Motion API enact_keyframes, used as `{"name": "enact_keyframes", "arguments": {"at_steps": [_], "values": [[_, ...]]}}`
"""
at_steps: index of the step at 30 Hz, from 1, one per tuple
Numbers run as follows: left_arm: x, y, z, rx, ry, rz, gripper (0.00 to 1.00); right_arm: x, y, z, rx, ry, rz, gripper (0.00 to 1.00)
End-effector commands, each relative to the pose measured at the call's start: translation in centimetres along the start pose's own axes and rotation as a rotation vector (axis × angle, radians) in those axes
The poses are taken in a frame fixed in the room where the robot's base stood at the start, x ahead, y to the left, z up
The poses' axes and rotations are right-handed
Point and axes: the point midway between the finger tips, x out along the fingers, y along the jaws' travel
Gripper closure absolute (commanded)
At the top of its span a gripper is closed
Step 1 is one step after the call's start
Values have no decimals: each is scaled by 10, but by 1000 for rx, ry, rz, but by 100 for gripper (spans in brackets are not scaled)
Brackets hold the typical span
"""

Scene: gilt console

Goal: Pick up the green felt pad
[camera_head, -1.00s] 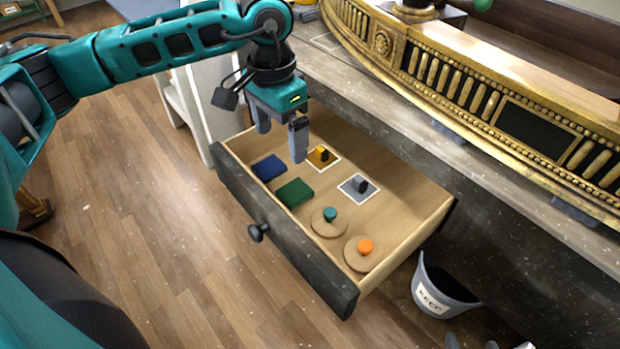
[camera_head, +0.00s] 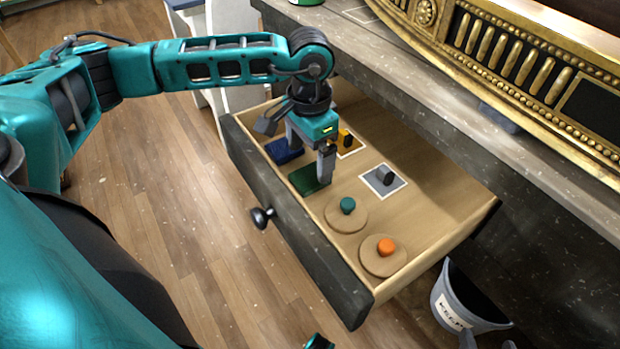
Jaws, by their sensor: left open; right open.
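The green felt pad (camera_head: 306,181) lies flat in the open drawer, near its front wall. My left gripper (camera_head: 310,167) points down into the drawer, right over the pad, with its fingers apart. One finger covers part of the pad's right side. I cannot tell whether the fingertips touch the pad. A small part of my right gripper (camera_head: 318,342) shows at the bottom edge; its fingers are mostly out of the picture.
A bin (camera_head: 452,308) marked KEEP stands at lower right.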

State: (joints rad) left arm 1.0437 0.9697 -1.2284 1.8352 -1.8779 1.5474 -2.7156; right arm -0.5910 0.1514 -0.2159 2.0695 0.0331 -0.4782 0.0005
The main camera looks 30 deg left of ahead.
Motion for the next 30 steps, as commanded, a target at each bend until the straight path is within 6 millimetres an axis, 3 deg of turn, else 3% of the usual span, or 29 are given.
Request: {"name": "enact_keyframes", "arguments": {"at_steps": [9,17,30], "values": [[46,1,1,-1,-3,2,6,6,1,9,0,0,1,34],[49,1,0,1,-1,1,6,6,1,9,0,0,1,34],[48,1,0,0,-1,1,48,6,1,10,0,-1,1,34]]}}
